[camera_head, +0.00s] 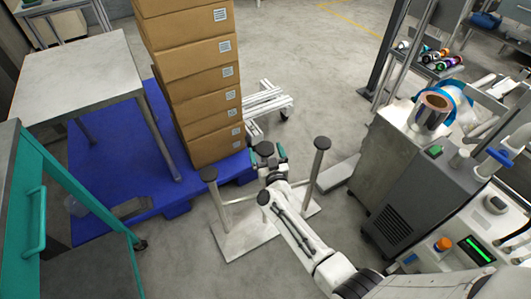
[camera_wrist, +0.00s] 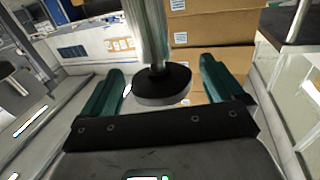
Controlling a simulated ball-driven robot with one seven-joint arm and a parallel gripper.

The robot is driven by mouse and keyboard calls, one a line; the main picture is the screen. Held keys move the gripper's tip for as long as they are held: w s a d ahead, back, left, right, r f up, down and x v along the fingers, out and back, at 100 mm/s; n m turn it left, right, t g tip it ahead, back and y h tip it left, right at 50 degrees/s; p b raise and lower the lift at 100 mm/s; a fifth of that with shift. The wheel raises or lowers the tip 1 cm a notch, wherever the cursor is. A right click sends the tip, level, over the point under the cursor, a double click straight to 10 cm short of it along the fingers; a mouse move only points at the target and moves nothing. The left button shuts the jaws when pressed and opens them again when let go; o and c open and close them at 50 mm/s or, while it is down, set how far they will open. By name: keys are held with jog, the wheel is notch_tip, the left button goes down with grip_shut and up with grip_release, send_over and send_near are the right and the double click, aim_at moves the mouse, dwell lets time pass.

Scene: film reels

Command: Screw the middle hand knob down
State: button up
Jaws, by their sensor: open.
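The middle hand knob (camera_head: 264,148) is a dark round disc between two posts with dark round tops, a left one (camera_head: 209,174) and a right one (camera_head: 322,143). In the wrist view the black knob (camera_wrist: 162,88) sits on a grey metal rod (camera_wrist: 148,35), which runs up to the picture's top edge. My gripper (camera_wrist: 161,70) is open, with one green finger on each side of the knob and a visible gap on both sides. In the head view my gripper (camera_head: 266,157) is at the middle knob, and my arm hides part of its post.
The posts stand on a light metal base plate (camera_head: 240,236) on the grey floor. A tall stack of cardboard boxes (camera_head: 205,90) stands on a blue pallet (camera_head: 100,165) behind. A grey machine (camera_head: 400,190) is at the right and a teal cart (camera_head: 75,190) at the left.

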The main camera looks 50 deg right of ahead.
jog(key=shift+w+d, duration=0.3)
jog(key=shift+w, duration=0.15)
jog(key=c, duration=1)
jog(key=shift+o, duration=0.2)
jog(key=shift+a+r+h, duration=0.1)
jog(key=shift+h, duration=0.2)
